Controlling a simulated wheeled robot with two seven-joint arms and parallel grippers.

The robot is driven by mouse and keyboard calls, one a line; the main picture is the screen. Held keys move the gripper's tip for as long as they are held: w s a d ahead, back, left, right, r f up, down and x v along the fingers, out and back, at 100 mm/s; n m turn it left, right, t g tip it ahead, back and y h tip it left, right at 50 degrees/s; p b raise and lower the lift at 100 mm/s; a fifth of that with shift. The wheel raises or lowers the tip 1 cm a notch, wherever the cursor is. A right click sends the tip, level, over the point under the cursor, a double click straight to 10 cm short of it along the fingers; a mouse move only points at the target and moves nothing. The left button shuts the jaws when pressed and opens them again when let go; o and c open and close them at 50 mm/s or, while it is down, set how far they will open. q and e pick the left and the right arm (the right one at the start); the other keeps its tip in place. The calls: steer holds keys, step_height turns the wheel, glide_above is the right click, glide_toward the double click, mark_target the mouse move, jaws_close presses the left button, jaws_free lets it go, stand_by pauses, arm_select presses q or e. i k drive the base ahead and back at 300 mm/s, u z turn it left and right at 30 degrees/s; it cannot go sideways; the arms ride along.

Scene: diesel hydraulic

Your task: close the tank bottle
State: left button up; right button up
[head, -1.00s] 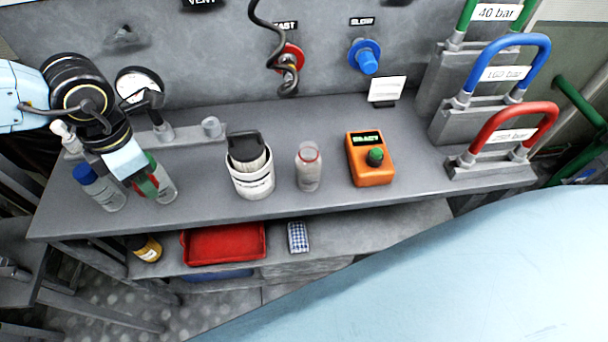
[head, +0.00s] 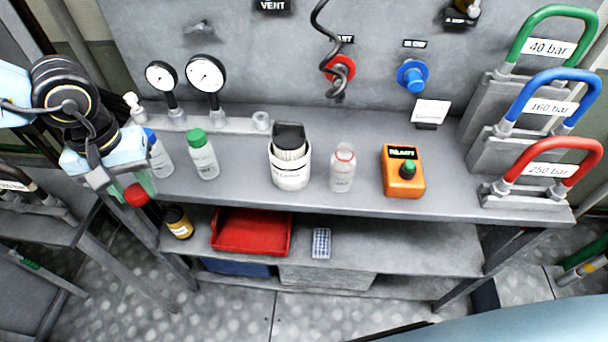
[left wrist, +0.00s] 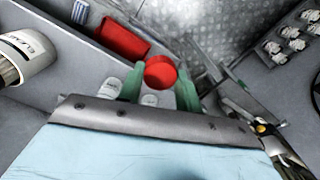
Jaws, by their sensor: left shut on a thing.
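My left gripper (head: 139,190) is at the left of the head view, in front of the bench's left end. It is shut on a red cap (head: 136,195). In the left wrist view the red cap (left wrist: 160,72) sits between the two green fingers (left wrist: 160,88). An open clear bottle with a red ring at its neck (head: 343,172) stands upright on the bench, well to the right of the gripper and apart from it. Its label is too small to read. My right gripper is not in view.
A green-capped bottle (head: 203,156) and a blue-capped bottle (head: 158,158) stand near the gripper. A white tub (head: 290,177) stands left of the open bottle, an orange device (head: 402,172) right of it. Gauges (head: 205,75) rise behind. A red tray (head: 252,233) lies on the lower shelf.

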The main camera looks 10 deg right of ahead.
mark_target(343, 165)
steer(key=u, duration=0.15)
steer(key=k, duration=0.2)
steer(key=u, duration=1)
steer(key=k, duration=1.1)
steer(key=u, duration=0.15)
steer(key=i, duration=1.4)
steer(key=z, duration=1.8)
steer(key=i, duration=0.65)
steer(key=z, duration=0.7)
